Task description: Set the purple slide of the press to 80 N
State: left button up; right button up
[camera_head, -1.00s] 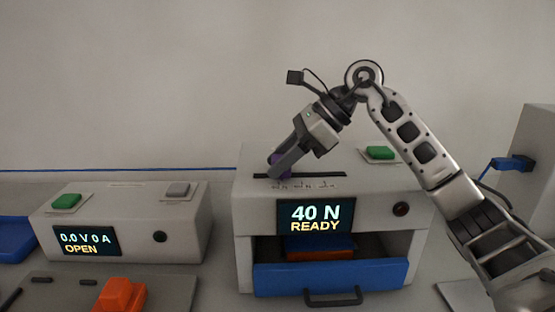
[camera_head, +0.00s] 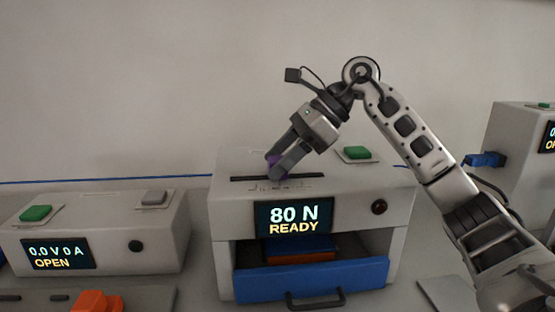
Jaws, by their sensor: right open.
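The press (camera_head: 225,205) is a pale box with a dark display (camera_head: 293,217) that reads "80 N READY". The purple slide (camera_head: 272,160) sits in the dark slot (camera_head: 245,178) on the press top, mostly hidden by my right gripper. My right gripper (camera_head: 276,172) comes down from the upper right, with its fingers at the slide and open. The slide shows a little between and behind the fingers. My left gripper is not in view.
The blue drawer (camera_head: 350,279) of the press is pulled out, with an orange and blue item (camera_head: 300,250) inside. A green button (camera_head: 356,153) is on the press top. Another unit (camera_head: 165,235) reading "0.0 V 0 A OPEN" stands at left, with an orange object (camera_head: 97,301) in front.

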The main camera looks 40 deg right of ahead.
jog(key=p+v, duration=0.1)
jog(key=v, duration=1.4)
jog(key=shift+d, duration=0.15)
jog(key=shift+r, duration=0.1)
